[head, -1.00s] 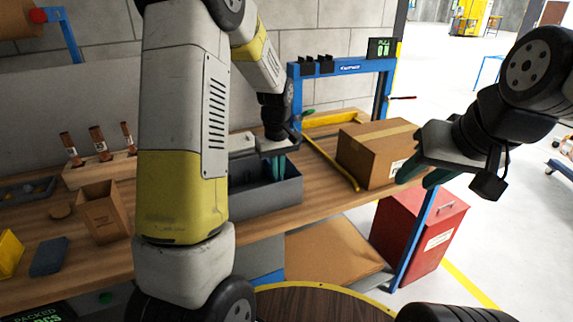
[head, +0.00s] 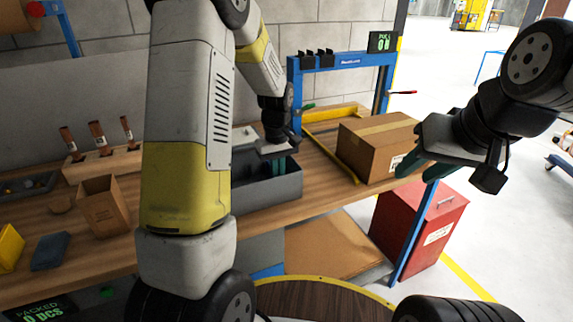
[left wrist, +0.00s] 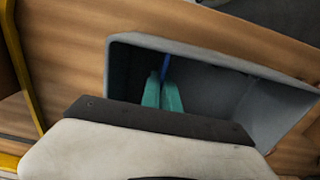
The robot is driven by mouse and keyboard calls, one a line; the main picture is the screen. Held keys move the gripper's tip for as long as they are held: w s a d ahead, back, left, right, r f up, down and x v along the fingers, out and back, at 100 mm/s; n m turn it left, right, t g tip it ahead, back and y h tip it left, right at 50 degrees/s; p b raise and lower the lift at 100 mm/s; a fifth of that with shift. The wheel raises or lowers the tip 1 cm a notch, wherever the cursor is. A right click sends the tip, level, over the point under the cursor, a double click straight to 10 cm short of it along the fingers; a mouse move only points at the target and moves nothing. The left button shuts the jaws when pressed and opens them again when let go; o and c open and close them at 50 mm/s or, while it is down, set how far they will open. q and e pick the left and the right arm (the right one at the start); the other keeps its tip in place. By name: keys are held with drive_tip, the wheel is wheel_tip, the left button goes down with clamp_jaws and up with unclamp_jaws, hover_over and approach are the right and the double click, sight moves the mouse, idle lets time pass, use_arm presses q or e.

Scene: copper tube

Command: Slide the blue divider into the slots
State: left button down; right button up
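The grey bin (head: 272,193) stands on the wooden bench, partly hidden by my left arm in the head view. My left gripper (head: 281,168) points down into it. In the left wrist view its teal fingers (left wrist: 162,95) are close together inside the bin. The blue divider (left wrist: 166,67) shows only as a thin blue strip at the fingertips, apparently gripped between them. The rest of it and the slots cannot be made out. My right gripper (head: 418,165) hangs in the air at the right, fingers apart and empty, in front of the cardboard box.
A closed cardboard box (head: 378,150) stands right of the bin, beside a yellow frame (head: 335,155). A blue gantry (head: 345,64) rises behind. An open brown carton (head: 104,207) stands at left. A red cabinet (head: 418,228) is below right.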

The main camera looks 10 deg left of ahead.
use_arm(q)
drive_tip(key=shift+f, duration=0.35)
drive_tip(key=c, duration=1.5)
unclamp_jaws()
drive_tip(key=shift+c, duration=0.2)
drive_tip(key=shift+r, duration=3.95)
drive_tip(key=s+r+m+t+h, duration=0.1)
drive_tip(key=s+r+m+t, duration=0.2)
drive_tip(key=s+r, duration=0.4)
drive_tip(key=s+r+m+t+h, duration=0.1)
drive_tip(key=s+r+m+t, duration=0.2)
drive_tip(key=s+r, duration=0.4)
drive_tip(key=s+d+m, duration=0.1)
drive_tip(key=s, duration=0.7)
drive_tip(key=shift+s, duration=0.15)
